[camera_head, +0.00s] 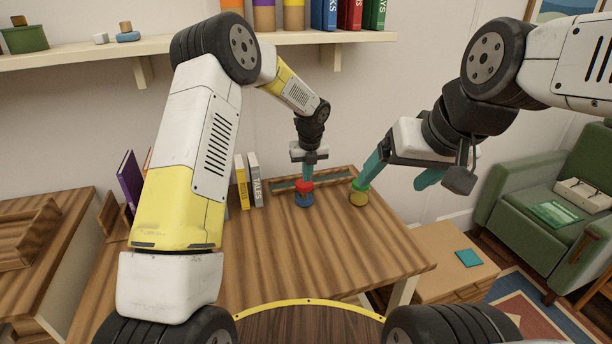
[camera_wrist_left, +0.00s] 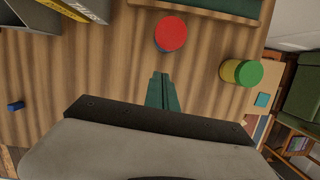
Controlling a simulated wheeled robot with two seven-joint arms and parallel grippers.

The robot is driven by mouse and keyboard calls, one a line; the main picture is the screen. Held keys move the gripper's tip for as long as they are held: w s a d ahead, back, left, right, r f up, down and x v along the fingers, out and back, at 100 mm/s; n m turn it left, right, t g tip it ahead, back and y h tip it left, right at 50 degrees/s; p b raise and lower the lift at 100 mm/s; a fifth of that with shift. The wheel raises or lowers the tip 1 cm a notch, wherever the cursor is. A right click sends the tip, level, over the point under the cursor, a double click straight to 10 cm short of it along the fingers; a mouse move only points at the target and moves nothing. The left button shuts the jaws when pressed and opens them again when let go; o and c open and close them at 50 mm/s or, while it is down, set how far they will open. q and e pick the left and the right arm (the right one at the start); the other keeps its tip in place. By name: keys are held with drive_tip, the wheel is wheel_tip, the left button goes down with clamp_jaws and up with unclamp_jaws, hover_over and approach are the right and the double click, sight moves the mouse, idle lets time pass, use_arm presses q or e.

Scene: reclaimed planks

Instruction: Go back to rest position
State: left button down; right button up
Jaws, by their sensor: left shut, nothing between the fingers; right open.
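My left gripper (camera_head: 306,177) points down over the wooden table, its teal fingers together and empty; they also show in the left wrist view (camera_wrist_left: 162,80). A blue jar with a red lid (camera_head: 305,198) stands just below the fingertips in the head view. In the left wrist view the jar (camera_wrist_left: 171,34) is just beyond them, apart in the picture. My right gripper (camera_head: 398,178) is open above the table's right side. One of its fingers overlaps the green lid of a yellow jar (camera_head: 358,198) in the head view; I cannot tell whether they touch. This jar also shows in the left wrist view (camera_wrist_left: 238,72).
Books (camera_head: 248,180) stand at the table's back left, and a shallow tray (camera_head: 335,178) lies at the back. A loaded wall shelf (camera_head: 150,45) hangs above. A green armchair (camera_head: 530,195) is at the right. The table's front middle is clear.

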use_arm(q)
drive_tip(key=s+a+r+n+t, duration=0.1)
drive_tip(key=s+a+r+n, duration=0.4)
drive_tip(key=s+r+n, duration=0.4)
drive_tip(key=s+a+r+n, duration=0.4)
drive_tip(key=s+r+n, duration=0.25)
drive_tip(key=r, duration=0.55)
drive_tip(key=s+a+r+n+t+h, duration=0.1)
drive_tip(key=s+a+n, duration=0.1)
drive_tip(key=s+n, duration=0.6)
drive_tip(key=s+a+r+n+t+h, duration=0.1)
drive_tip(key=s+a+n, duration=0.1)
drive_tip(key=s+n, duration=0.7)
drive_tip(key=s, duration=0.4)
drive_tip(key=shift+s+a+r+h, duration=0.2)
drive_tip(key=shift+s+r+h, duration=0.1)
drive_tip(key=shift+s+h, duration=0.1)
